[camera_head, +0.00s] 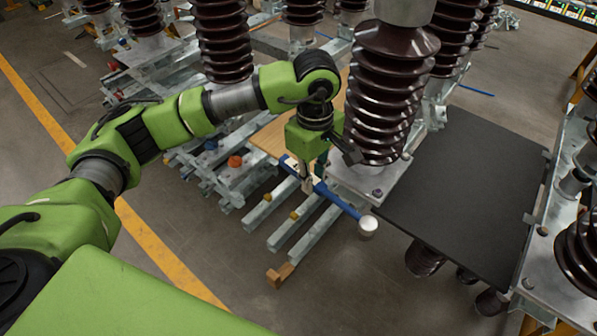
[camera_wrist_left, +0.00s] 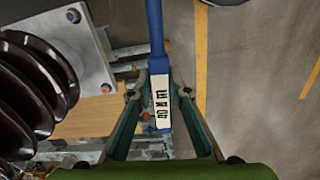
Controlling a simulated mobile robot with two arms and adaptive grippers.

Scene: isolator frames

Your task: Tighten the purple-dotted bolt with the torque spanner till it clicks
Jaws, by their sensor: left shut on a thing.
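The torque spanner (camera_head: 340,203) is a long blue bar with a pale round end piece, held out in front of the insulator's base plate (camera_head: 345,182). In the left wrist view the blue bar (camera_wrist_left: 155,30) runs up from a white lettered label. My left gripper (camera_head: 307,184) is shut on the spanner, with its fingers on both sides of the label. A bolt (camera_head: 377,193) with a purplish top sits at the plate's front corner; it also shows in the left wrist view (camera_wrist_left: 73,16). The spanner's pale end is apart from this bolt. My right gripper is out of view.
The brown ribbed insulator (camera_head: 385,90) rises from the plate close beside my left gripper. A dark flat panel (camera_head: 465,185) lies to the right. Galvanised beams (camera_head: 300,225) and a wooden board (camera_head: 268,137) lie below. Open floor is at the lower left.

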